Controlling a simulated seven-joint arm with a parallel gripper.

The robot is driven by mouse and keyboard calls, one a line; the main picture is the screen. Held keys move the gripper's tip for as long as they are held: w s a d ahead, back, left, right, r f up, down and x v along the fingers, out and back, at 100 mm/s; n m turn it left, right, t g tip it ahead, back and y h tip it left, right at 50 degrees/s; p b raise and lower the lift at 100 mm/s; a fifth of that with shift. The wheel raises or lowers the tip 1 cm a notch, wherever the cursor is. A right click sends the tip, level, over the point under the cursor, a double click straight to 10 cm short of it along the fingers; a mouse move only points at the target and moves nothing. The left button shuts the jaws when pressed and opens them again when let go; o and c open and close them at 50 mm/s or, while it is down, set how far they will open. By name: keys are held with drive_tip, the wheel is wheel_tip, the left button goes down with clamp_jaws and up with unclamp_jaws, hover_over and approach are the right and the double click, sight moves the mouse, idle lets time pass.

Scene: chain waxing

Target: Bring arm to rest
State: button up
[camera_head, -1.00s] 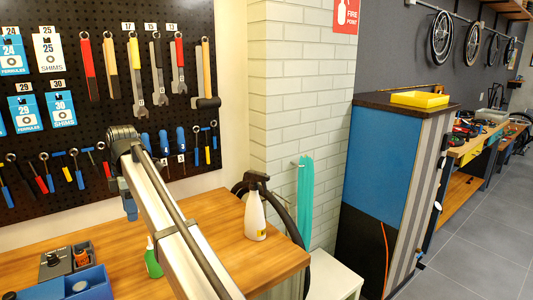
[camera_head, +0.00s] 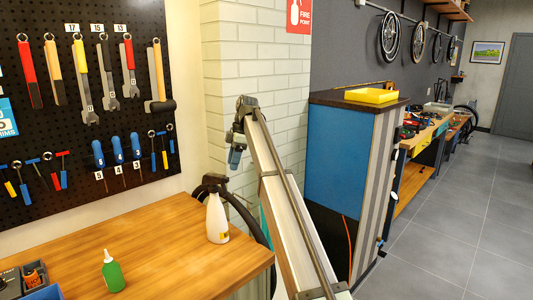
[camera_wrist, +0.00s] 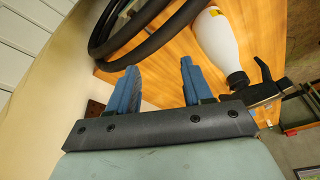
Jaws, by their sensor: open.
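My gripper (camera_head: 236,150) is at the raised end of my arm, in front of the pale brick wall, with its blue fingers pointing down. In the wrist view both blue fingers of my gripper (camera_wrist: 160,84) stand apart with nothing held between them. My arm rises from the bottom of the head view, right of the wooden bench (camera_head: 160,245). The gripper is apart from the bench items in the head view.
A white spray bottle (camera_head: 217,222) and a green bottle (camera_head: 113,272) stand on the bench. Black hose-like loops (camera_wrist: 115,32) are near the bench edge. A blue-sided cabinet (camera_head: 345,155) with a yellow tray (camera_head: 371,96) stands right of my arm. Grey floor (camera_head: 450,220) is open at right.

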drive_tip(key=w+d+f+m, duration=0.2)
drive_tip(key=w+d, duration=0.2)
drive_tip(key=d, duration=0.6)
drive_tip(key=d+f+m, duration=0.2)
drive_tip(key=d+f, duration=0.3)
drive_tip(key=f, duration=0.4)
drive_tip(key=s+d+f+m+g, duration=0.1)
drive_tip(key=s+d+f+m, duration=0.1)
drive_tip(key=s+f, duration=0.8)
drive_tip(key=s+d+f+m+h, duration=0.1)
drive_tip(key=s+d+f+m, duration=0.2)
drive_tip(key=f, duration=1.3)
drive_tip(key=s+d+f+m+g, duration=0.15)
drive_tip(key=s+f, duration=0.55)
drive_tip(key=f, duration=0.7)
drive_tip(key=s+d+f+m+g+h, duration=0.1)
drive_tip(key=s+d+f+m, duration=0.15)
drive_tip(key=s+f, duration=0.75)
drive_tip(key=s+d+f+m, duration=0.25)
drive_tip(key=s+f, duration=0.45)
drive_tip(key=s, duration=0.6)
drive_tip(key=s+d+f+m+g, duration=0.1)
drive_tip(key=s+f+m, duration=0.1)
drive_tip(key=s, duration=1.2)
drive_tip(key=s+d+f+m+g+h, duration=0.1)
drive_tip(key=s+f+m, duration=0.2)
drive_tip(key=s, duration=1.2)
drive_tip(key=shift+d+m, duration=0.3)
drive_tip(key=shift+m, duration=0.05)
